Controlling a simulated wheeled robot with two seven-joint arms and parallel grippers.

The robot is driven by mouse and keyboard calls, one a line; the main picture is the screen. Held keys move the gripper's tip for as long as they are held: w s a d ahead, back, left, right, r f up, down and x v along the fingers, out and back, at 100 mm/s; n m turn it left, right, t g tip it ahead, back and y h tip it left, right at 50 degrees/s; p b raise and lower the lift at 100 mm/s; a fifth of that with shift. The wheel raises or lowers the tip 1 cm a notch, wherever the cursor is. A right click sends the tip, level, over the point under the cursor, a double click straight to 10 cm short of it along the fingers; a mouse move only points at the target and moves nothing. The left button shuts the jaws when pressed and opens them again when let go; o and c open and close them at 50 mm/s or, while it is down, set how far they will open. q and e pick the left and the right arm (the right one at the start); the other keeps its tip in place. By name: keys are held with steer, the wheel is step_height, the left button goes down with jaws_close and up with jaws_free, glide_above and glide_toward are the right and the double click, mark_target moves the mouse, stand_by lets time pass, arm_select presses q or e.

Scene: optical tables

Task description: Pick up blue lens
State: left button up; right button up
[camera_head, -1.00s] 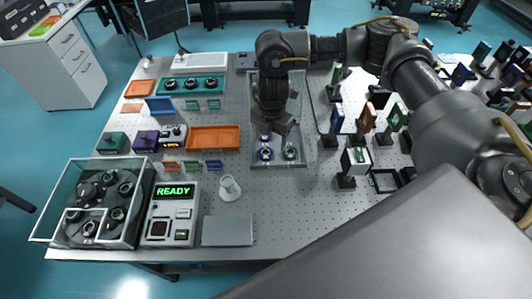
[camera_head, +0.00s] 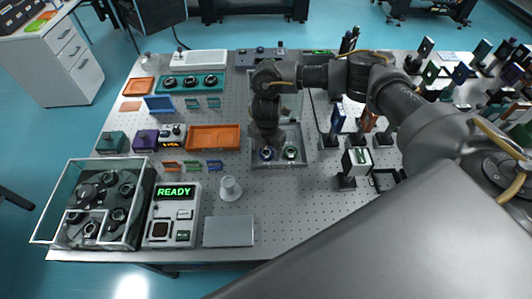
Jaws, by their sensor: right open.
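A small round blue lens (camera_head: 266,154) stands in the front left of a grey tray (camera_head: 284,165) near the middle of the table. A green lens (camera_head: 290,153) stands just to its right in the same tray. My right gripper (camera_head: 265,139) points down right above the blue lens, with its arm coming in from the right. Its jaws are open, and I cannot tell whether they reach around the lens. The gripper hides the middle of the tray. My left gripper is not in view.
An orange tray (camera_head: 213,138) lies left of the grey tray. A white cup (camera_head: 230,188), a READY device (camera_head: 172,213) and a glass-walled box (camera_head: 95,205) are at the front left. Mounted optics, including a white cube (camera_head: 356,160), stand to the right. Bare table lies in front of the grey tray.

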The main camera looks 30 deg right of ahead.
mark_target(265, 151)
steer(key=c, duration=1.1)
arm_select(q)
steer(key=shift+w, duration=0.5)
arm_select(e)
steer(key=shift+w+r, duration=0.1)
steer(key=shift+r, duration=0.4)
step_height(265, 151, up, 2)
steer(key=shift+w+a+r, duration=0.1)
steer(key=shift+r, duration=0.15)
arm_select(q)
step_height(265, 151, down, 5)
steer(key=b, duration=0.4)
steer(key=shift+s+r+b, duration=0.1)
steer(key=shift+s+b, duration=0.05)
steer(key=shift+b, duration=0.25)
arm_select(e)
steer(key=w+a+r, duration=0.4)
steer(key=w, duration=0.1)
steer(key=w+a+r, duration=0.5)
steer(key=shift+a+r, duration=0.1)
steer(key=shift+r, duration=0.2)
